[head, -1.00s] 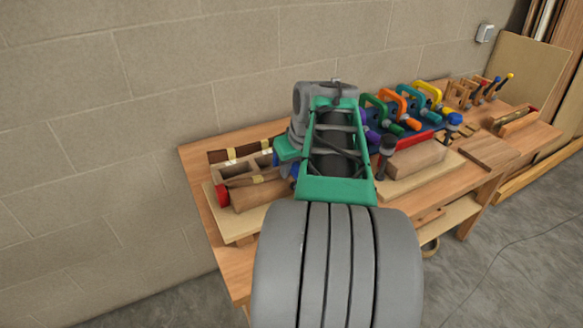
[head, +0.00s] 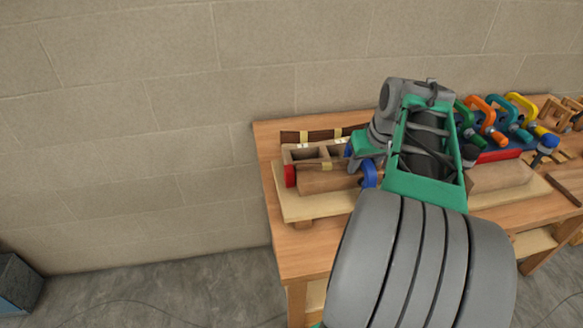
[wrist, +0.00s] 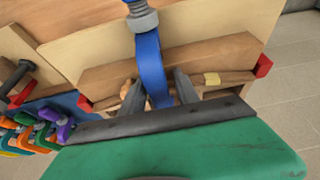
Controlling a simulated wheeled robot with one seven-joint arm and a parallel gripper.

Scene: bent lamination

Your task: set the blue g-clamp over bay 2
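The blue g-clamp (head: 369,174) shows at the right part of the wooden lamination form (head: 323,181), partly hidden by my arm. In the wrist view, the clamp's blue frame (wrist: 151,62) runs between my two dark fingers, with its grey screw end towards the top. My gripper (wrist: 158,88) is shut on the frame. The clamp reaches across the curved wooden form (wrist: 205,58); I cannot tell whether it touches the wood. The form has red ends (wrist: 263,66) and yellow marks (wrist: 211,79). No bay numbers are readable, and the right bays are hidden behind my arm.
Several other clamps, green, orange (head: 483,110), teal and yellow, stand in a rack on the right of the bench. A wooden block (head: 500,177) lies before them. A block wall (head: 180,120) is behind the bench (head: 290,248).

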